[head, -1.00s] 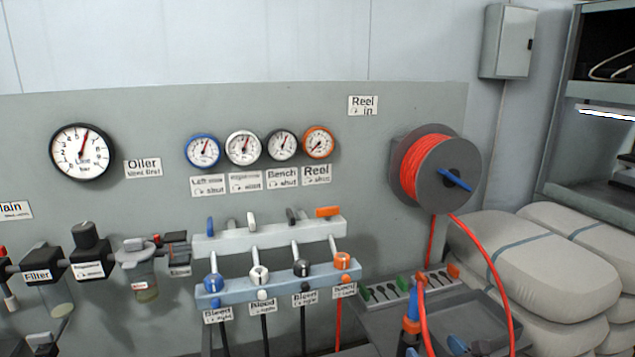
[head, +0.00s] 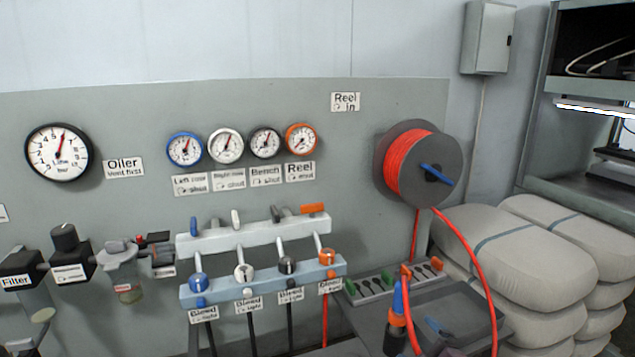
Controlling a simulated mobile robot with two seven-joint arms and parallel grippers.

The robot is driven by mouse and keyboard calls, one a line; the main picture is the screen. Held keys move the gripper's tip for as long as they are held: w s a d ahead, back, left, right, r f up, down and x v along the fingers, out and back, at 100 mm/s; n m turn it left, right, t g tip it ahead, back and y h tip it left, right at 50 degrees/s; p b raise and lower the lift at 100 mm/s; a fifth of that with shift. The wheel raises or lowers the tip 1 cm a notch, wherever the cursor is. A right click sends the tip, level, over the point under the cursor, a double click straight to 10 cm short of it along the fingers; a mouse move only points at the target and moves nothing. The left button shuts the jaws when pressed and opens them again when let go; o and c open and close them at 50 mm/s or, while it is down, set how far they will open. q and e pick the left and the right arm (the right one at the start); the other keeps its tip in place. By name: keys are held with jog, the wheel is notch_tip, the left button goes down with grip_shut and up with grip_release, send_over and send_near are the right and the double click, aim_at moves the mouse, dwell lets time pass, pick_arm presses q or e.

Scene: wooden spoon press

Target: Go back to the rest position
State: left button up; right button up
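Neither of my grippers shows in the head view, and no part of my arms is clearly seen. The grey panel (head: 130,220) in front of me carries a large line gauge (head: 58,152) and a row of smaller gauges with blue, white, black and orange rims. Below them is a white manifold (head: 255,236) with coloured levers, and a light blue bar (head: 264,281) with knobs and bleed labels. A hose reel (head: 419,165) with red hose hangs at the right of the panel, its hose running down to the bench.
A grey tray (head: 445,308) lies on the bench below the reel, with a blue-and-orange tool (head: 397,318) beside it. Stacked pale sacks (head: 520,250) fill the right side. A grey wall box (head: 488,38) and open shelving (head: 570,190) stand behind. Filter units (head: 68,258) stick out at the left.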

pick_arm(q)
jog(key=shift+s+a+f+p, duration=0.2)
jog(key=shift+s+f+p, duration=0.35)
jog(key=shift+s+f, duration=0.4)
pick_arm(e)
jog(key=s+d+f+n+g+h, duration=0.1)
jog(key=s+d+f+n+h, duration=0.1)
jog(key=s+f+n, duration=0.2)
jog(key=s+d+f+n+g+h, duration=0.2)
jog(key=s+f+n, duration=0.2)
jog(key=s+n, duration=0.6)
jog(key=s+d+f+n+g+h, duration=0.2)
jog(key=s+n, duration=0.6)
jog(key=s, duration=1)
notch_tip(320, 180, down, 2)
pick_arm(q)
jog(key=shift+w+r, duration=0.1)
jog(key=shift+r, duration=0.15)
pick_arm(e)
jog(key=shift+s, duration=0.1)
